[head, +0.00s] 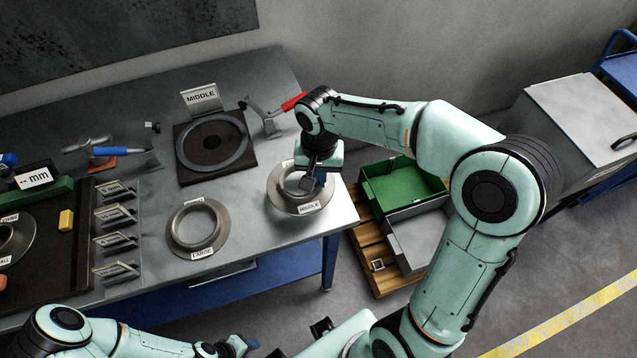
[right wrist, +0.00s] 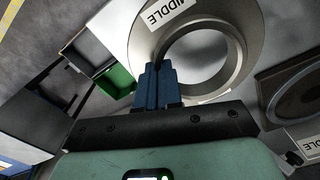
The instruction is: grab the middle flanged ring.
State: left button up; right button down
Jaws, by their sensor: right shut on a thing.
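The middle flanged ring (head: 284,203) is a grey metal ring with a wide flange and a "MIDDLE" label, at the table's right front corner. It also shows large in the right wrist view (right wrist: 218,82). My right gripper (head: 318,178) is over its right side, and its blue fingers (right wrist: 161,82) are shut on the ring's wall. The ring looks level at the tabletop; I cannot tell whether it touches it. The part of the wall between the fingers is hidden. My left gripper (head: 243,343) is low in the head view, away from the rings; its jaws are unclear.
The ring labelled "LARGE" (head: 183,248) stands left of the middle ring. A dark plate (head: 184,174) with a round recess and a "MIDDLE" sign (head: 201,97) lies behind. Another flanged ring (head: 22,243) is at the left edge. Green (head: 402,187) and grey bins stand beyond the table's right edge.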

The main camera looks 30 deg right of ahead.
pick_arm(q)
jog(key=w+r+p, duration=0.2)
jog(key=shift+w+r, duration=0.15)
jog(key=shift+r, duration=0.25)
pick_arm(e)
notch_tip(320, 180, up, 14)
jog(key=shift+r, duration=0.25)
